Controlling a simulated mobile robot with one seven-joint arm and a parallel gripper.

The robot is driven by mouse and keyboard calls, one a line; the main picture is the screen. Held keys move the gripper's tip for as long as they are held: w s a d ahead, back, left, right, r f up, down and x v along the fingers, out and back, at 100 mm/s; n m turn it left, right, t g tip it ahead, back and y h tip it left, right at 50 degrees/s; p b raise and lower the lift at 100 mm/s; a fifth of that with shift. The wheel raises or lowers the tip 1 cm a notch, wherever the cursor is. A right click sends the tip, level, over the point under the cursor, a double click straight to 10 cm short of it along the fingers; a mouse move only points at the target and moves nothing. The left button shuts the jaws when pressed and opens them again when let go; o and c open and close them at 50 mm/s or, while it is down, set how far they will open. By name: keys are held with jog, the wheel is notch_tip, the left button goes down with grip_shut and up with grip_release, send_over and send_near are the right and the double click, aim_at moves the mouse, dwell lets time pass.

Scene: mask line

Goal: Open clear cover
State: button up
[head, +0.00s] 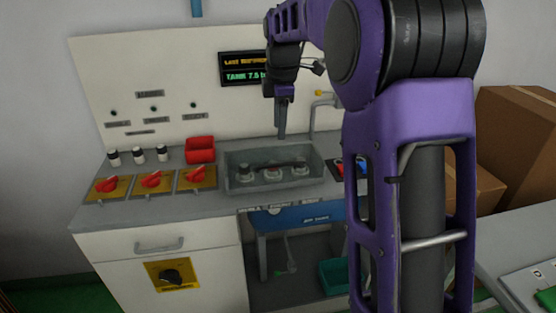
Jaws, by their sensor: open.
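The clear cover (240,158) is a see-through box on the grey counter, right of the red switches. It looks closed over several pale round controls, and a dark bar runs across it. My gripper (281,136) hangs fingers down above the rear part of the cover, in front of the white back panel. Its fingers are small and seen nearly edge-on, and they look empty. Whether the fingertips touch the cover cannot be told from this view.
Red rotary switches on yellow plates (152,181) and a red bin (200,150) stand left of the cover. A metal pipe (313,118) rises at its rear right. Cardboard boxes (516,140) stand far right.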

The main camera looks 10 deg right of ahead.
aim_at(278, 165)
jog(key=f, duration=0.3)
jog(key=w+f+b, duration=0.1)
jog(key=f, duration=0.3)
jog(key=w+f, duration=0.1)
jog(key=f, duration=0.3)
jog(key=shift+w+f+b, duration=0.1)
jog(key=shift+f+b, duration=0.15)
jog(key=shift+b, duration=0.05)
jog(key=shift+c, duration=0.3)
grip_shut()
dwell(0.6)
